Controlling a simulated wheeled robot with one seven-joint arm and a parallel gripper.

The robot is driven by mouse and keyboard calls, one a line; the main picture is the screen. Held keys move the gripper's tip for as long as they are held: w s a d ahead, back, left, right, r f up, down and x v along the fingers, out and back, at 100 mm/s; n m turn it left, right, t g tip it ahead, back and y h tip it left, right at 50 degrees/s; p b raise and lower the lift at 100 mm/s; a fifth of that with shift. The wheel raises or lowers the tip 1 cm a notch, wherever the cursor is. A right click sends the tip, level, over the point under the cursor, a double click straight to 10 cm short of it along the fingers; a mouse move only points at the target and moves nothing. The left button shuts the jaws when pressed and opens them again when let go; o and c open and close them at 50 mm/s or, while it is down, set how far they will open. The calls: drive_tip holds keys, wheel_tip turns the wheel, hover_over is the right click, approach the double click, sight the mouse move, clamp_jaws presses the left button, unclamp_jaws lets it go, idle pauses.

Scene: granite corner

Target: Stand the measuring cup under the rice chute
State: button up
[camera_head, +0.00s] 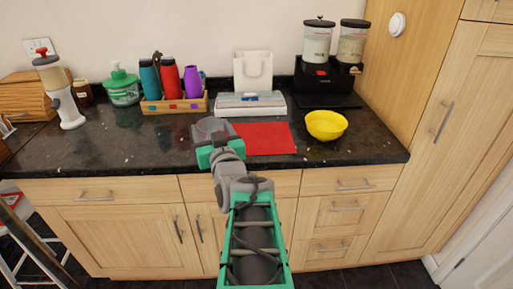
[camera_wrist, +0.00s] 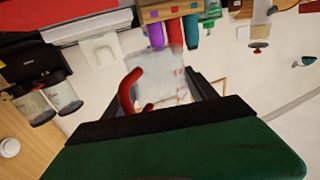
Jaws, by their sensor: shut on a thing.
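The measuring cup (camera_wrist: 168,78) shows in the wrist view, clear with red markings and a curved red handle (camera_wrist: 129,92). My gripper (camera_wrist: 165,100) is shut on it. In the head view my gripper (camera_head: 213,133) is above the counter, left of the red mat, and its body hides most of the cup. A black twin dispenser (camera_head: 326,82) stands at the back right, with one whitish and one tan clear hopper and a red part on its front. It also shows in the wrist view (camera_wrist: 38,72). I cannot tell which hopper holds rice.
A red mat (camera_head: 265,138) and a yellow bowl (camera_head: 326,125) lie between my gripper and the dispenser. A white appliance (camera_head: 250,104) and a white bag (camera_head: 253,70) are behind. A wooden rack (camera_head: 175,104) holds bottles. A white single-hopper dispenser (camera_head: 64,105) stands left.

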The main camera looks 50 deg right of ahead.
drive_tip(key=s+d+r+m+g+h+b, duration=0.3)
drive_tip(key=s+d+h, duration=0.1)
drive_tip(key=s+d, duration=0.85)
drive_tip(key=w+d+f, duration=0.2)
drive_tip(key=w+f, duration=0.1)
drive_tip(key=w+d+f, duration=0.2)
drive_tip(key=w+f, duration=0.1)
drive_tip(key=w, duration=0.1)
drive_tip(key=w+d+f, duration=0.2)
drive_tip(key=w+f, duration=0.1)
drive_tip(key=shift+w+d, duration=0.15)
drive_tip(key=shift+w, duration=0.25)
drive_tip(key=shift+w+d+f, duration=0.1)
drive_tip(key=shift+w+f, duration=0.1)
drive_tip(key=shift+f, duration=1.55)
drive_tip(key=shift+f, duration=0.2)
drive_tip(key=o, duration=1.4)
drive_tip(key=shift+c, duration=0.2)
drive_tip(key=shift+r, duration=0.1)
